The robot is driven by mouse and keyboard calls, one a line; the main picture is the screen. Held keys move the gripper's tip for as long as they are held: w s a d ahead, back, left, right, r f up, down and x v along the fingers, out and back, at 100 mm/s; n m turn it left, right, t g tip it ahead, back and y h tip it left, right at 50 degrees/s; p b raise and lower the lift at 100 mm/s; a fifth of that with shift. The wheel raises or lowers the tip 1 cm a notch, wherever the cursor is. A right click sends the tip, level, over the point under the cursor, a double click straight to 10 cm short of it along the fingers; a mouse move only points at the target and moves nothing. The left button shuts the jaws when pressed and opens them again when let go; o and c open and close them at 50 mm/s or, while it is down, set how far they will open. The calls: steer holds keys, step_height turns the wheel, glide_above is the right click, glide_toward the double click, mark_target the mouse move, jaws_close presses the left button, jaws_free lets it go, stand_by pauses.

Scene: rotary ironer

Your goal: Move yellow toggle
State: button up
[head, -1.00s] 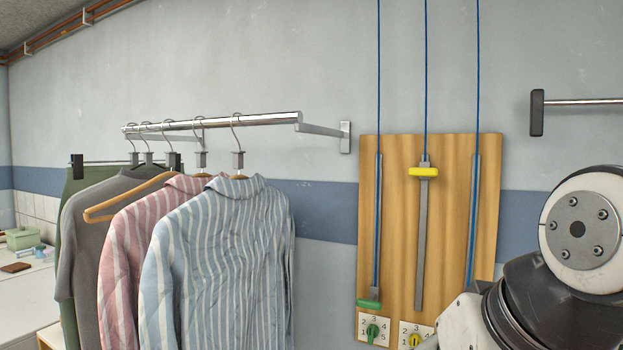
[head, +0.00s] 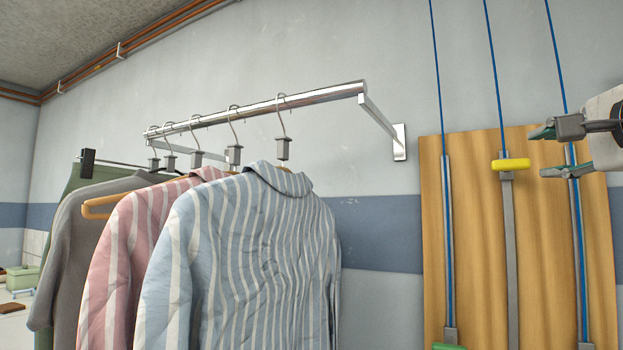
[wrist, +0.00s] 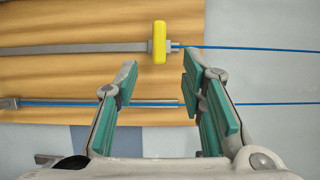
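The yellow toggle (head: 511,164) sits at the top of the middle grey track (head: 511,250) on the wooden board, with a blue cord running up from it. The yellow toggle (wrist: 159,42) also shows in the wrist view, above and beyond the fingertips. My gripper (head: 552,151) is at the right edge of the head view, to the right of the toggle and apart from it. Its green-padded fingers (wrist: 157,80) are spread wide with nothing between them. In the wrist view a neighbouring track with a blue cord (wrist: 60,102) passes behind the fingers.
The wooden board (head: 473,200) carries other tracks on both sides, and a green toggle (head: 449,346) is at the bottom of the left one. Shirts (head: 250,240) hang on a metal rail (head: 270,104) to the left. Bare wall lies between rail bracket and board.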

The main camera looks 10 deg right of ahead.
mark_target(514, 165)
steer(key=x, duration=1.1)
steer(key=shift+w, duration=0.3)
steer(key=shift+f, duration=0.1)
jaws_close()
